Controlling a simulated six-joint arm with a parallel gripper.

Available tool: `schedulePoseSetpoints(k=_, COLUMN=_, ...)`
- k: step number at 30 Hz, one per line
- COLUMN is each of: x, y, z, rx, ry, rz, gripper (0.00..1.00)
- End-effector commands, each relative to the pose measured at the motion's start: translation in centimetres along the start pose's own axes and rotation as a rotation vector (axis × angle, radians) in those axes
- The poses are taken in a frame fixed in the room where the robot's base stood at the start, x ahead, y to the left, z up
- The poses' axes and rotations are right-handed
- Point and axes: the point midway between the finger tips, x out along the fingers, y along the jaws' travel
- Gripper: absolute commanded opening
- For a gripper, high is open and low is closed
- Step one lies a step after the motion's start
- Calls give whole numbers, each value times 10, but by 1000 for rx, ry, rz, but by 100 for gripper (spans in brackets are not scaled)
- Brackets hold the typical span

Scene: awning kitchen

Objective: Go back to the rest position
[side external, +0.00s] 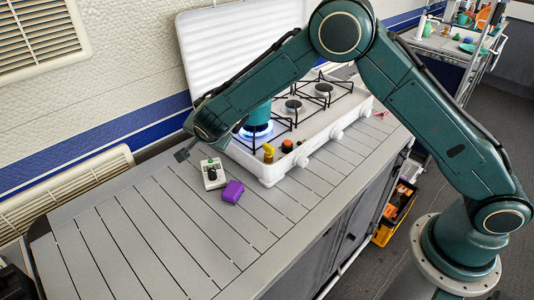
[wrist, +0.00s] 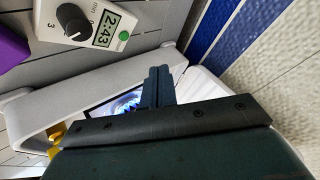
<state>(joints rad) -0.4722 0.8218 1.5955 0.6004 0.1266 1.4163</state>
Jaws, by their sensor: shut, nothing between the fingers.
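My gripper (side external: 182,154) is at the far left end of my arm, above the back edge of the slatted counter, left of a white timer (side external: 213,173). Its fingers are together with nothing between them. In the wrist view the closed fingers (wrist: 158,86) point up the picture, with the timer (wrist: 88,22) beyond them to the upper left. The timer has a black knob, a green button and a display that reads 2:43. My gripper is apart from it.
A purple block (side external: 232,192) lies beside the timer. The white stove (side external: 270,172) has a blue flame (side external: 256,133) under a teal cylinder (side external: 259,113). Yellow (side external: 268,153) and orange (side external: 287,146) pieces sit at its near corner. The counter's front left (side external: 120,255) is clear.

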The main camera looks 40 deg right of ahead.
Motion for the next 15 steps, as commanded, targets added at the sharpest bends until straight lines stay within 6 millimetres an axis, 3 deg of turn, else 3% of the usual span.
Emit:
schedulePoseSetpoints(k=8, x=-10, y=-1, z=-11, rx=-15, ry=-9, rz=6, gripper=0)
schedulePoseSetpoints(k=15, x=-40, y=1, z=-44, rx=-73, ry=-41, rz=26, gripper=0)
